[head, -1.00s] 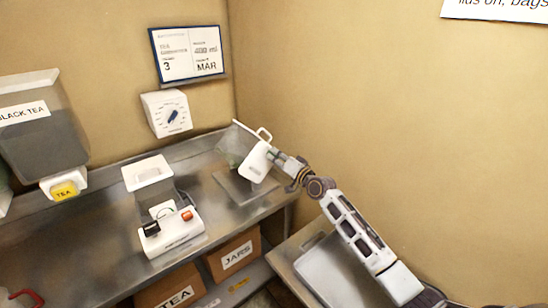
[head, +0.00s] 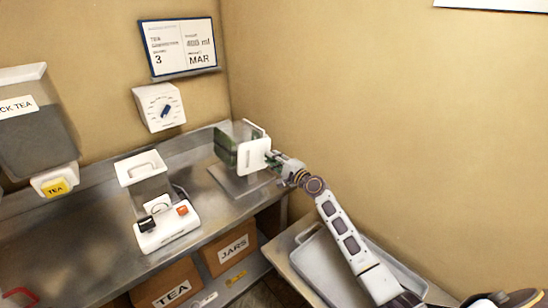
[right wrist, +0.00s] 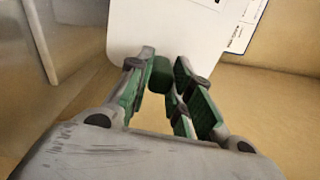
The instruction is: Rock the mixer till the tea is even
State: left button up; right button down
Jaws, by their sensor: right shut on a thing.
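The mixer (head: 226,151) is a clear box with dark greenish contents and a white end panel (head: 254,155). It is at the back right of the steel counter, over a flat metal plate (head: 240,181). My right gripper (head: 272,158) is at the right side of the white panel. In the right wrist view my green-padded fingers (right wrist: 172,78) are shut on a small dark green grip at the panel's lower edge. Whether the tea is even cannot be told at this size. My left gripper is not in view.
A black tea dispenser (head: 40,125) is at the left. A white device with a black and a red button (head: 168,230) stands mid-counter. A dial (head: 160,107) and a board (head: 180,47) hang on the wall. Boxes (head: 232,252) sit below, and a tray (head: 318,268) is at the right.

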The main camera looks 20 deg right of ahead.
jog(key=shift+f+m, duration=0.25)
jog(key=shift+m, duration=0.25)
jog(key=c, duration=1.3)
grip_release()
jog(key=shift+s, duration=0.1)
jog(key=shift+v, duration=5.9)
